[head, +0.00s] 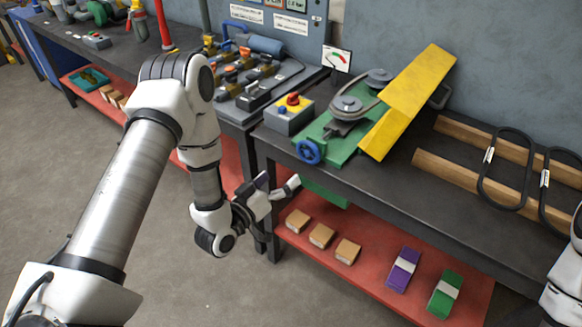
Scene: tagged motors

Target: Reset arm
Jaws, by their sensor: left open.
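My left arm comes in from the left and reaches down in front of the workbench. Its gripper (275,210) is open and looks empty, beside the bench's front leg and above the level of the red lower shelf. My right arm shows only as a white piece at the right edge, and its gripper is out of view. A green and yellow belt-drive unit (332,142) with two grey pulleys and a blue handwheel stands on the bench.
The dark workbench (462,205) carries a red-button box (289,113) and two black belts (509,168) on wooden strips. The red lower shelf (375,262) holds several small tan boxes, a purple pack (403,269) and a green pack (445,293). The floor (250,290) in front is clear.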

